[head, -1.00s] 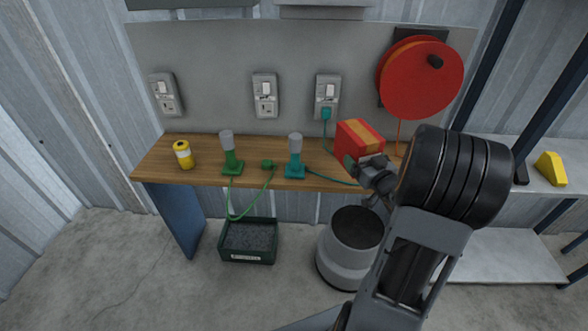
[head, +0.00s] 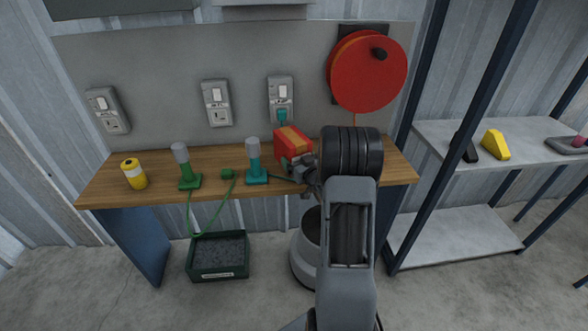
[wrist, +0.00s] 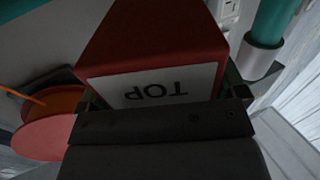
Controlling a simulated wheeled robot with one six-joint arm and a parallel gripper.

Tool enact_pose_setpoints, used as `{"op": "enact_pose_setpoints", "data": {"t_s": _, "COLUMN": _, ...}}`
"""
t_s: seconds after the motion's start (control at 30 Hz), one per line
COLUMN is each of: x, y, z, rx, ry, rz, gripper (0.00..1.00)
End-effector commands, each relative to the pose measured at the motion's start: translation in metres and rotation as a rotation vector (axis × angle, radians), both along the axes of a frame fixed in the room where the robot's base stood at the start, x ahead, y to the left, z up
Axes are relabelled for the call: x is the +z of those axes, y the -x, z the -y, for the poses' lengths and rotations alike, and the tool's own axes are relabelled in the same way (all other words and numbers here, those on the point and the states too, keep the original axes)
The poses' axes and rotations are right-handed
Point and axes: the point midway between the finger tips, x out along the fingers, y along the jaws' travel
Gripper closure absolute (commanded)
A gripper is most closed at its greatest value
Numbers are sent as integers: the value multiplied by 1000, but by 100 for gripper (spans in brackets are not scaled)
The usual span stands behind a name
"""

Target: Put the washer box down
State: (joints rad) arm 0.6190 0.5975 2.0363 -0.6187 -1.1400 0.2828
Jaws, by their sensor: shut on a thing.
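The washer box (head: 291,146) is red with an orange stripe. In the head view it is at the right part of the wooden bench, in front of the back panel. My gripper (head: 300,168) is shut on it from the near side. In the wrist view the box (wrist: 155,40) fills the upper middle, and its white label reading "TOP" appears upside down. The gripper's fingers (wrist: 165,95) lie on either side of it. Whether the box's underside touches the bench is hidden.
A red reel (head: 367,72) hangs behind. A grey bin (head: 303,262) and green crate (head: 219,271) stand below. The shelf (head: 450,135) is at right.

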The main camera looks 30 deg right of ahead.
Motion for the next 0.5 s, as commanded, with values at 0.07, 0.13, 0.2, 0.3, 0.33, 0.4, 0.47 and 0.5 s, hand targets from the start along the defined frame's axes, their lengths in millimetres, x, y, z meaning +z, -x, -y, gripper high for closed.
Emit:
{"op": "enact_pose_setpoints", "data": {"t_s": 0.07, "x": -1, "y": -2, "z": -1, "rx": 1, "ry": 1, "rz": 4, "gripper": 49}}
{"op": "enact_pose_setpoints", "data": {"t_s": 0.13, "x": -2, "y": -3, "z": -1, "rx": 1, "ry": 1, "rz": 4, "gripper": 49}}
{"op": "enact_pose_setpoints", "data": {"t_s": 0.2, "x": -6, "y": -6, "z": -2, "rx": 2, "ry": 1, "rz": 3, "gripper": 49}}
{"op": "enact_pose_setpoints", "data": {"t_s": 0.3, "x": -17, "y": -8, "z": -2, "rx": 2, "ry": 0, "rz": 1, "gripper": 49}}
{"op": "enact_pose_setpoints", "data": {"t_s": 0.33, "x": -21, "y": -8, "z": -2, "rx": 2, "ry": -1, "rz": 0, "gripper": 49}}
{"op": "enact_pose_setpoints", "data": {"t_s": 0.4, "x": -30, "y": -8, "z": -2, "rx": 2, "ry": 0, "rz": 1, "gripper": 49}}
{"op": "enact_pose_setpoints", "data": {"t_s": 0.47, "x": -36, "y": -8, "z": -2, "rx": 1, "ry": 0, "rz": 1, "gripper": 49}}
{"op": "enact_pose_setpoints", "data": {"t_s": 0.5, "x": -38, "y": -8, "z": -2, "rx": 1, "ry": 1, "rz": 2, "gripper": 49}}
